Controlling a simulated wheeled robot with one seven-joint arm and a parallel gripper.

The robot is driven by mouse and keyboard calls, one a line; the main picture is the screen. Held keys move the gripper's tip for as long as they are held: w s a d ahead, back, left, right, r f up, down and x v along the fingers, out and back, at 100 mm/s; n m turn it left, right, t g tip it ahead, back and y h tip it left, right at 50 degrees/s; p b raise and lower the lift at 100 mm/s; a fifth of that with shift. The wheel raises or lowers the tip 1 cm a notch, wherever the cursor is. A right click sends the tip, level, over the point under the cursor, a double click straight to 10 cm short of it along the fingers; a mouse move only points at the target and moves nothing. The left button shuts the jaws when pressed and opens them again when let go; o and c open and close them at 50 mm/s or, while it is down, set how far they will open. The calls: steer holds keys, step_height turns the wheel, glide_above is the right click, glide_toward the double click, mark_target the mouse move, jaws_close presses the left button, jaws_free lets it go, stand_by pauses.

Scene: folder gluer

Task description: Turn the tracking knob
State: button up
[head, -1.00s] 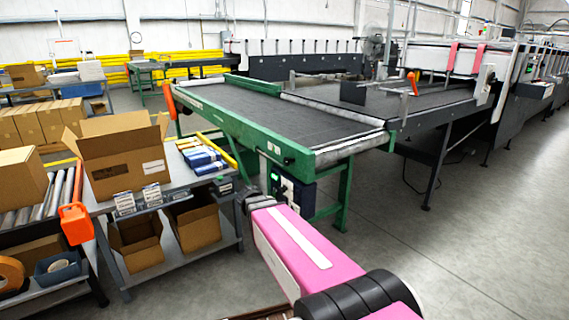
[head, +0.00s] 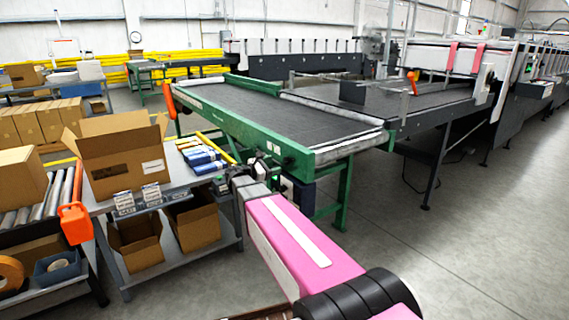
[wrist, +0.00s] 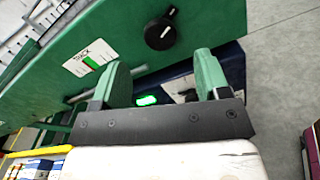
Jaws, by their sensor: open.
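The tracking knob (wrist: 160,33) is round and black with a white mark. It sits on the green side rail (wrist: 75,95) of the conveyor, right of a white label reading TRACK (wrist: 90,57). My gripper (wrist: 162,68) is open, its two green fingers apart and empty. In the wrist view the knob lies just beyond the fingertips, roughly between them, and no contact shows. In the head view my gripper (head: 250,160) is beside the green conveyor rail (head: 240,130); I cannot pick out the knob clearly there.
A blue box with a green light (wrist: 146,100) shows below the rail, between the fingers. A grey packing bench (head: 170,205) with an open carton (head: 112,160) stands left of my arm. Open floor (head: 460,250) lies to the right.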

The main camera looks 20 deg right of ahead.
mark_target(285, 161)
steer(key=x, duration=0.6)
steer(key=shift+d, duration=0.25)
steer(key=c, duration=0.9)
